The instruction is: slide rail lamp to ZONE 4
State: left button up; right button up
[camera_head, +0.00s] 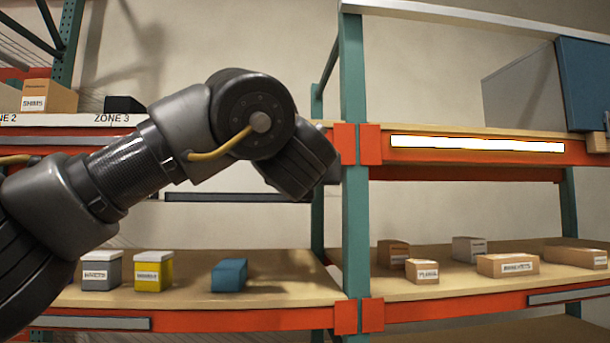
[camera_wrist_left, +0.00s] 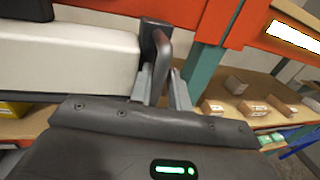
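In the left wrist view, a thick white bar with a dark end piece (camera_wrist_left: 70,55) reaches in from the left; it looks like the rail lamp. A dark handle (camera_wrist_left: 164,45) stands at its right end. My left gripper (camera_wrist_left: 163,90) has its two grey fingers on either side of this handle, with a gap showing at the right finger; I see no firm grip. In the head view my left wrist hides the gripper and most of the lamp. A ZONE 3 label (camera_head: 112,118) shows on the left bay; no ZONE 4 label is readable. My right gripper is out of view.
A green upright (camera_head: 354,220) with orange brackets divides the bays. A bright white strip (camera_head: 478,144) is on the right orange beam. A dark horizontal bar (camera_head: 240,197) shows below my wrist. Lower shelves hold a blue box (camera_head: 229,275), a yellow box (camera_head: 153,272) and cartons (camera_head: 508,265).

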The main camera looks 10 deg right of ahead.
pick_arm(q)
jog(key=shift+s+f, duration=0.15)
jog(key=shift+s, duration=0.1)
jog(key=b+v, duration=0.7)
jog(key=v, duration=0.3)
jog(key=shift+s+b, duration=0.15)
jog(key=shift+b, duration=0.15)
jog(key=shift+a, duration=0.1)
